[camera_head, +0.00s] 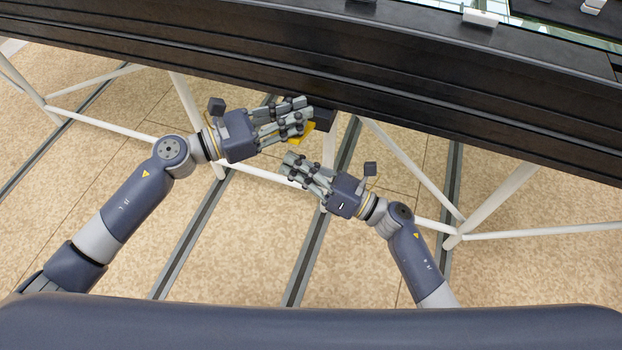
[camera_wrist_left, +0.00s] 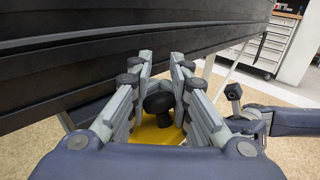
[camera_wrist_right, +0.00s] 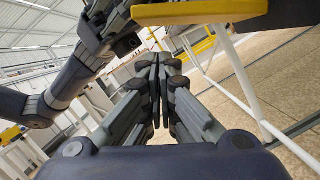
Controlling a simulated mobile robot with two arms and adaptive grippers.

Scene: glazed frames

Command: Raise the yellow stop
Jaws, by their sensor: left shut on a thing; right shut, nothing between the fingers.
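The yellow stop shows in the head view (camera_head: 303,133) as a small yellow piece under the black beam, mostly hidden by my left fingers. In the left wrist view its yellow plate (camera_wrist_left: 152,133) lies below a round black knob (camera_wrist_left: 158,99). My left gripper (camera_head: 304,112) is shut on the stop at the knob, with fingers on both sides of it. My right gripper (camera_head: 292,166) is shut and empty, below and apart from the stop. In the right wrist view the stop's yellow edge (camera_wrist_right: 200,12) shows at the top, above the right fingertips (camera_wrist_right: 157,62).
The long black beam (camera_head: 420,92) runs across the front, with white diagonal frame struts (camera_head: 400,163) beneath it. A small white block (camera_head: 481,17) sits on top of the beam. Grey floor rails (camera_head: 325,220) cross the tan floor. A grey drawer cabinet (camera_wrist_left: 272,45) stands far right.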

